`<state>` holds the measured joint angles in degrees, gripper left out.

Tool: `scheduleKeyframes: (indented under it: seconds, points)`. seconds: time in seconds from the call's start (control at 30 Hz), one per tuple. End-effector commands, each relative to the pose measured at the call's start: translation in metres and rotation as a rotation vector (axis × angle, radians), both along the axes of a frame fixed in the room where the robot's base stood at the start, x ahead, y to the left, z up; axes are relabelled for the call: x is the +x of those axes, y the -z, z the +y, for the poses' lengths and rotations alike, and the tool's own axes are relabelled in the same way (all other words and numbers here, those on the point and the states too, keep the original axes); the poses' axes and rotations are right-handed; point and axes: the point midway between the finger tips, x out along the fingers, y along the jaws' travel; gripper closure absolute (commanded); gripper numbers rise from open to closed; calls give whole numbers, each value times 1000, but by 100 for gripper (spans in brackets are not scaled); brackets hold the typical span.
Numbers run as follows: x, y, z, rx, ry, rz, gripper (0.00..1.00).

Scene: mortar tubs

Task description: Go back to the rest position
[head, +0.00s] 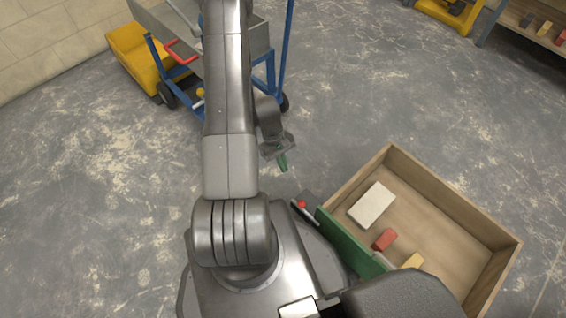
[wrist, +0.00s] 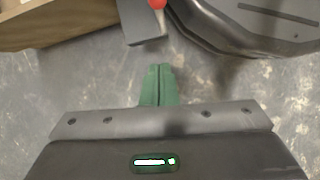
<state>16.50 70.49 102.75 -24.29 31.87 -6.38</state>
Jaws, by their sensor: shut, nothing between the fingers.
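My gripper (head: 283,162) hangs over bare concrete floor in the head view, to the left of the wooden box and in front of the blue cart. In the wrist view its green fingers (wrist: 159,80) are pressed together with nothing between them. My arm reaches forward from my base, and its upper links cover part of the cart in the head view.
A wooden box (head: 455,186) at right holds a white block (head: 372,205), a red block (head: 384,239) and a yellow block (head: 413,261). A blue-framed cart (head: 270,75) and a yellow machine (head: 135,55) stand at the back. Floor is clear at left.

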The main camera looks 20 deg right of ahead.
Motion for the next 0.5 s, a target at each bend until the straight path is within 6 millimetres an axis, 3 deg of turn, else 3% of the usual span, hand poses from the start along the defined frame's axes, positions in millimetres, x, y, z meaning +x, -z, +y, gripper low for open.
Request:
scheduleKeyframes:
  seconds: [0.33,0.5]
  points:
    - [-1,3,0,0,-1,1,100]
    - [-9,20,-2,0,0,3,100]
